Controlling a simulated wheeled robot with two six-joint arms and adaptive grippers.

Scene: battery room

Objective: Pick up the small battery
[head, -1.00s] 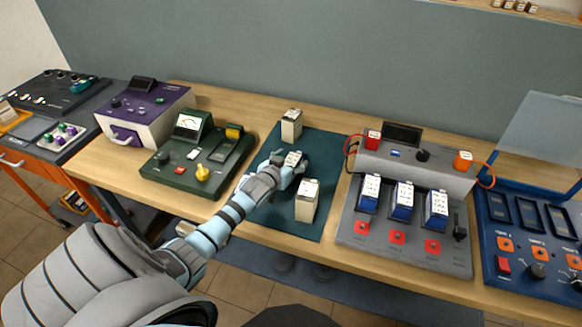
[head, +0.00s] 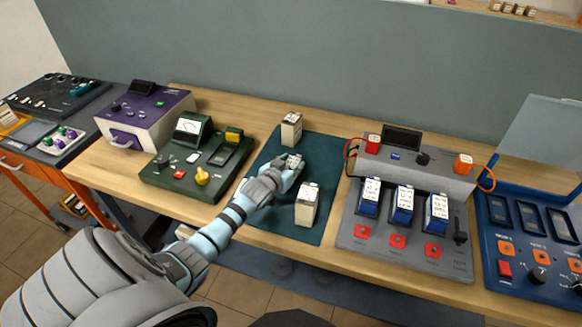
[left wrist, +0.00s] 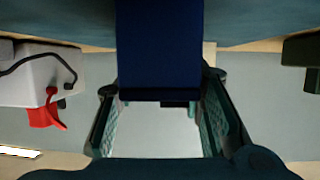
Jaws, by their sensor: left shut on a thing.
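My left gripper (head: 292,166) is over the teal mat, shut on the small battery (head: 294,158). Only the battery's pale top shows in the head view, and the fingers cover much of the rest. In the left wrist view the small battery (left wrist: 160,50) is a dark blue block between the two fingers of my left gripper (left wrist: 160,92). I cannot tell whether it still touches the mat. My right gripper is not in view.
A cream battery (head: 291,130) stands behind the gripper, and another (head: 306,206) stands close in front. The green tester (head: 186,175) is to the left. The grey charger (head: 365,240) with three blue batteries is to the right. The teal mat (head: 270,222) has bare patches.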

